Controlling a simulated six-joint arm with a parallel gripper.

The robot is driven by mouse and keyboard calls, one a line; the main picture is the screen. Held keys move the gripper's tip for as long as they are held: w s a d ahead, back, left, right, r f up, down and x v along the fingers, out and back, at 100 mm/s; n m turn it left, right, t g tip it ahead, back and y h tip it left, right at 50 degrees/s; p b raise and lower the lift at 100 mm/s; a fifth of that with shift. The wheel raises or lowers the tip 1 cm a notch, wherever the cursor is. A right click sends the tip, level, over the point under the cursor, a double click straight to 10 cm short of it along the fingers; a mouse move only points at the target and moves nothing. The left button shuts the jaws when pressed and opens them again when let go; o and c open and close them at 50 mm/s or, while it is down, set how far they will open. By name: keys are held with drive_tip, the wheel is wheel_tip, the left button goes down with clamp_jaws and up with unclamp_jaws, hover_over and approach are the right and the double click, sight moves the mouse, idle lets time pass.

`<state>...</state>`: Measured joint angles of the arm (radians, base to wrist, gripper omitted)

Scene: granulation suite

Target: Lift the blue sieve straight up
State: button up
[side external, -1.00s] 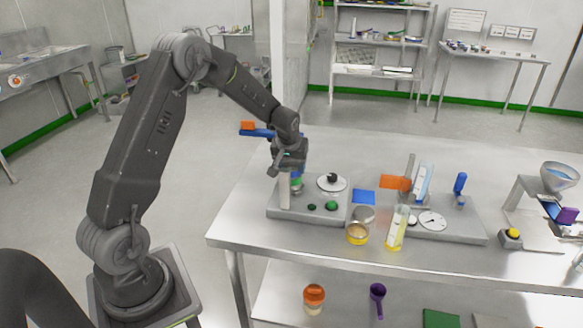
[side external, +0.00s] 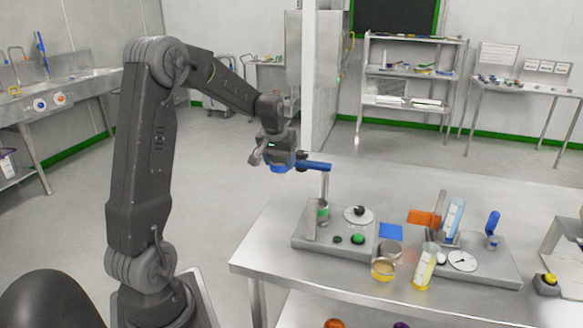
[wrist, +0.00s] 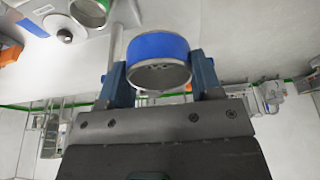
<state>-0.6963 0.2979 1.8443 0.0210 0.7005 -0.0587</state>
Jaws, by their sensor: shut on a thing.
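The blue sieve (wrist: 158,47) is a short round ring with a blue band and a metal lower rim. In the wrist view it sits between the two blue fingers of my gripper (wrist: 158,65), which is shut on it. In the side view my gripper (side external: 280,160) is well above the bench and left of the grey device base. The sieve's blue side (side external: 279,168) shows just under the gripper there, clear of the device. A green-banded ring (side external: 322,209) stays down on the device base (side external: 305,243), beside the post; it also shows in the wrist view (wrist: 88,12).
A blue bar (side external: 314,165) on a thin post (side external: 325,185) reaches toward my gripper; I cannot tell whether they touch. The bench's front left is bare.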

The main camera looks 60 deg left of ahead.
drive_tip(key=shift+r, duration=1.55)
